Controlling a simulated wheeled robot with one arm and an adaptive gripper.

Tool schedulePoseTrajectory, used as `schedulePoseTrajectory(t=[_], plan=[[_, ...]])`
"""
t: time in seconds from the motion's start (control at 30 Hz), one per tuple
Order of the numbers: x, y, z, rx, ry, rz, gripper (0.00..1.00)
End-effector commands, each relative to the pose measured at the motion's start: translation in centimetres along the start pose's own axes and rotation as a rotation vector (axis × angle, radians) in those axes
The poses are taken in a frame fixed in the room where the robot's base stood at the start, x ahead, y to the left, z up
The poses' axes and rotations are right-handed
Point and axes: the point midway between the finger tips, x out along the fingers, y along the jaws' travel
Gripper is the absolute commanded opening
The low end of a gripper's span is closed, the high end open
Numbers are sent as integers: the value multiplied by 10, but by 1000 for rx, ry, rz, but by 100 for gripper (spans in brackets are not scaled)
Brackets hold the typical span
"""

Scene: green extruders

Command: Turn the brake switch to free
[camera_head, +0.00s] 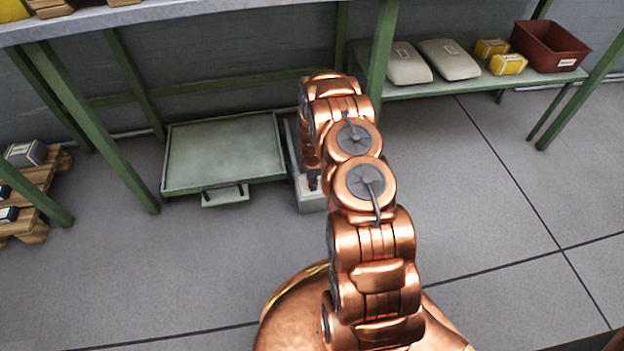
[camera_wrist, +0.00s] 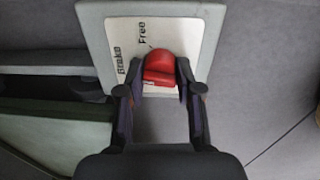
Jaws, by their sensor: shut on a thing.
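A red brake switch (camera_wrist: 160,64) sits on a white panel (camera_wrist: 196,34) with a grey rim in the wrist view. The label "Brake" is at its left and "Free" is above it, at its upper left. My gripper (camera_wrist: 154,80) has one dark finger on each side of the switch and is shut on it. I cannot tell exactly which label the switch points to. In the head view, the pale switch box (camera_head: 312,202) stands on the floor, partly hidden by my arm, which also hides most of my gripper.
A green, flat-topped unit with a front handle (camera_head: 224,150) stands left of the switch box. A workbench (camera_head: 170,10) spans above it. A low green shelf (camera_head: 460,86) with bags, yellow boxes and a red bin is at right. The floor at right is clear.

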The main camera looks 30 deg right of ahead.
Motion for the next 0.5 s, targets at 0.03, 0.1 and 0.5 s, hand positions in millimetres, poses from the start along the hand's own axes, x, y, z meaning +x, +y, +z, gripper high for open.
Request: schedulePoseTrajectory(t=[0.03,0.1,0.5], plan=[[-4,-2,-1,33,-1,-6,0],[-4,-2,-1,94,-4,-6,0],[-3,-2,-1,468,-24,-8,0]])
